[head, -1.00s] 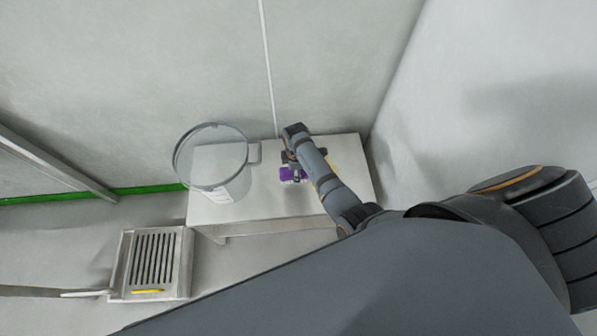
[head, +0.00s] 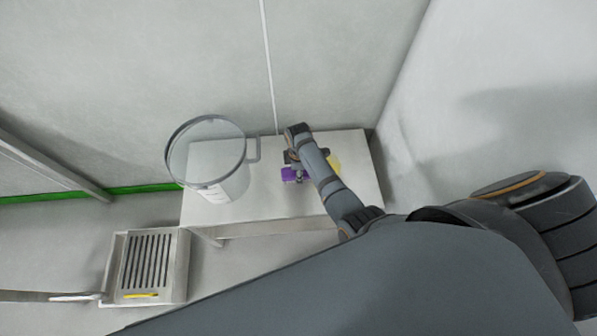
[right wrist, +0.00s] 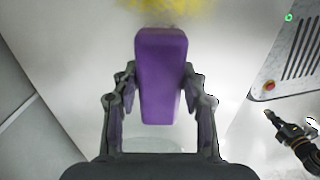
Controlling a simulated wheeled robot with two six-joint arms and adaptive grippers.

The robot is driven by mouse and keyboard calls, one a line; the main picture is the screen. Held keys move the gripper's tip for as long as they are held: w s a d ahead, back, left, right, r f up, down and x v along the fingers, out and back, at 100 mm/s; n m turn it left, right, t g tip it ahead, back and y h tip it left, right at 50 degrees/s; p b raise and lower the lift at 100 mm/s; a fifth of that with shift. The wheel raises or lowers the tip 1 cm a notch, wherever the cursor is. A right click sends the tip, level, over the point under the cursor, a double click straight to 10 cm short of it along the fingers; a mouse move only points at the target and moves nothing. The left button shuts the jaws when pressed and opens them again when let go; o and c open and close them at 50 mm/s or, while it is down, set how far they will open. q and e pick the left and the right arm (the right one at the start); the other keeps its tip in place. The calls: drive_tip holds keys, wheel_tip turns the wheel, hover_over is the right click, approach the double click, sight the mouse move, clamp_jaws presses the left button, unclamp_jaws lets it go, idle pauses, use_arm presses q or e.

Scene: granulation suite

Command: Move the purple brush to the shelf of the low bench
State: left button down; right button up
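The purple brush (right wrist: 160,70) fills the middle of the right wrist view, between the two fingers of my right gripper (right wrist: 160,85). The fingertips press against its sides. In the head view the brush (head: 291,174) shows as a small purple block beside my right gripper (head: 296,160), over the white bench top (head: 265,200). I cannot tell whether it touches the top. The space under the bench is mostly hidden, and no shelf shows clearly. A dark gripper, seemingly my left gripper (right wrist: 291,124), is small at the right edge of the right wrist view; its opening is unclear.
A clear bucket with a grey rim and handle (head: 248,150) stands on the bench's left part. A yellow patch (head: 335,163) lies right of the brush. A slotted metal tray (head: 178,262) with a yellow strip is on the floor at left. Walls close in behind and at right.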

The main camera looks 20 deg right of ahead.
drive_tip(key=o, duration=0.3)
